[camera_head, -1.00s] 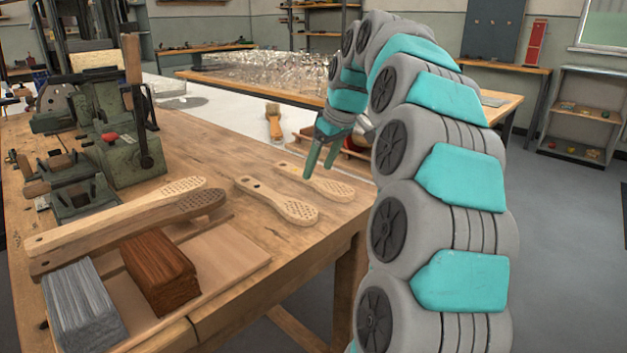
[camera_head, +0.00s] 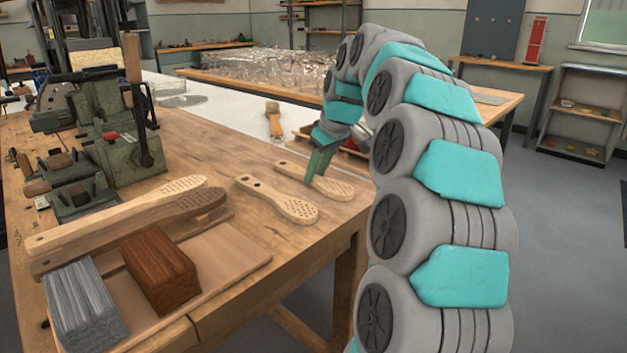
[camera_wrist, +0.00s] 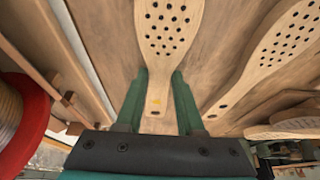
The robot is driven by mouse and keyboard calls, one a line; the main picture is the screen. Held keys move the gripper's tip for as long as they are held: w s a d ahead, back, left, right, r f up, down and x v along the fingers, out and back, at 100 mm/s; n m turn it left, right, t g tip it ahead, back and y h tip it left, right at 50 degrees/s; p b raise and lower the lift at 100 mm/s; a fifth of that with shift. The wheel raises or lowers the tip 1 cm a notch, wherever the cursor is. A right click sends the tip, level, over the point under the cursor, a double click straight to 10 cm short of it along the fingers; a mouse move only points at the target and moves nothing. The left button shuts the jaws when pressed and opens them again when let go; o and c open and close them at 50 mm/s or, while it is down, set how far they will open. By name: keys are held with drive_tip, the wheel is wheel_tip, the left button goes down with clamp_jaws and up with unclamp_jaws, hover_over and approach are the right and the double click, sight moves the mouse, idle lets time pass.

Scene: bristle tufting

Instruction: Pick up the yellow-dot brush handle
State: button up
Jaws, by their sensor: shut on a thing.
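The yellow-dot brush handle (camera_head: 336,188) is pale wood with a drilled, rounded head. It lies on the workbench (camera_head: 236,150) near its right edge. In the wrist view the handle (camera_wrist: 168,28) runs between my fingers, its yellow dot (camera_wrist: 156,101) near the narrow end. My gripper (camera_head: 312,178) is shut on the handle's narrow part, with a finger on each side in the wrist view (camera_wrist: 160,78). The handle appears to be still at bench level; any small gap beneath it cannot be told.
A second pale handle (camera_head: 278,200) lies close by on the left; it also shows in the wrist view (camera_wrist: 272,48). Two longer handles, a dark brown bristle bundle (camera_head: 160,272) and a grey bundle (camera_head: 84,308) lie front left. A green machine (camera_head: 125,155) stands behind. A brush (camera_head: 274,122) lies farther back.

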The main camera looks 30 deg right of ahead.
sight(316, 177)
clamp_jaws()
drive_tip(key=shift+r, duration=1.75)
drive_tip(key=s+a+b, duration=0.1)
drive_tip(key=s, duration=0.4)
drive_tip(key=s+a+r, duration=0.1)
drive_tip(key=s+a, duration=0.1)
drive_tip(key=s, duration=0.3)
drive_tip(key=s+a+b, duration=0.1)
drive_tip(key=s+a, duration=0.1)
drive_tip(key=s, duration=0.3)
drive_tip(key=shift+r+b, duration=0.25)
drive_tip(key=shift+b, duration=0.1)
drive_tip(key=shift+s, duration=0.1)
